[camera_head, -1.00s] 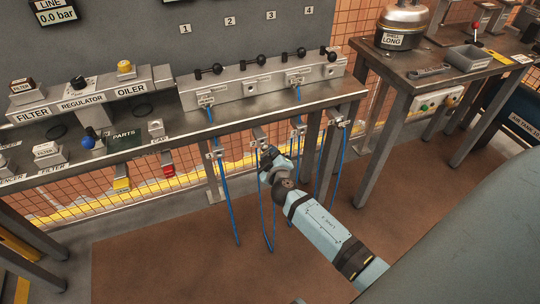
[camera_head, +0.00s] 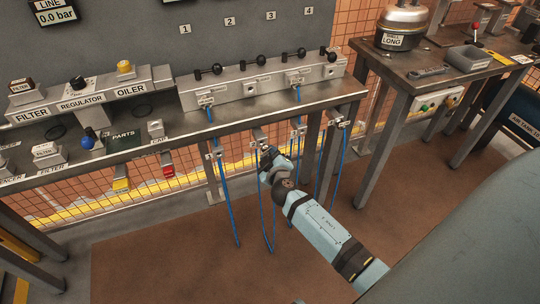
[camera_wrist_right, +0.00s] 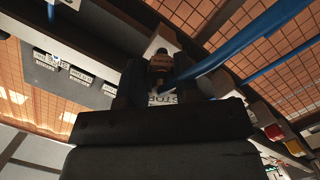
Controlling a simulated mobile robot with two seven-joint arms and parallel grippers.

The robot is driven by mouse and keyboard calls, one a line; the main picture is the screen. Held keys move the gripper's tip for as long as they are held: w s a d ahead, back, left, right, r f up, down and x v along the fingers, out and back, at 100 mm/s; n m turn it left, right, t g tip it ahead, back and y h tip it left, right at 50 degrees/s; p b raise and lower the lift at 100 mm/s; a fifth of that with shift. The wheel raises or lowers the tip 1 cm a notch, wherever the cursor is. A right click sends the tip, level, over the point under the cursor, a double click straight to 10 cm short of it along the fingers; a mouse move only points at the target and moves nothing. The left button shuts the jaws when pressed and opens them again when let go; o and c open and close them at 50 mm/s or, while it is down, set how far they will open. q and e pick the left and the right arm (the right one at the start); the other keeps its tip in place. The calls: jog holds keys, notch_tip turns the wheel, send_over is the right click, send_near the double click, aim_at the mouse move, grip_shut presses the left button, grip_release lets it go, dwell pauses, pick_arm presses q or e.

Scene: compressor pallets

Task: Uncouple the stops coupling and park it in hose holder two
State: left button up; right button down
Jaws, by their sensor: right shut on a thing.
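My right gripper (camera_head: 267,157) is at the second hose holder (camera_head: 260,138) under the bench's front edge. In the right wrist view it is shut on a dark and brownish coupling (camera_wrist_right: 160,64), with a blue hose (camera_wrist_right: 222,55) beside it. Part of a white label reading like "STOP" (camera_wrist_right: 163,99) shows just below the coupling. In the head view my gripper covers the coupling, and a blue hose (camera_head: 264,215) hangs in a loop under it. I cannot tell whether the coupling is seated in the holder. My left gripper is not in view.
A manifold (camera_head: 250,82) with black knobs stands on the bench under number plates 1 to 4. Blue hoses hang from ports and from the neighbouring holders (camera_head: 213,153), close on both sides of my gripper. A second table (camera_head: 435,80) stands at right. The brown floor mat (camera_head: 160,250) is clear.

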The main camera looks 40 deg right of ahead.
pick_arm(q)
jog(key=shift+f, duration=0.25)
pick_arm(e)
jog(key=shift+x, duration=1.25)
jog(key=c, duration=0.8)
grip_release()
jog(key=shift+w+a+r, duration=0.1)
jog(key=shift+a+r, duration=0.05)
jog(key=shift+o, duration=0.2)
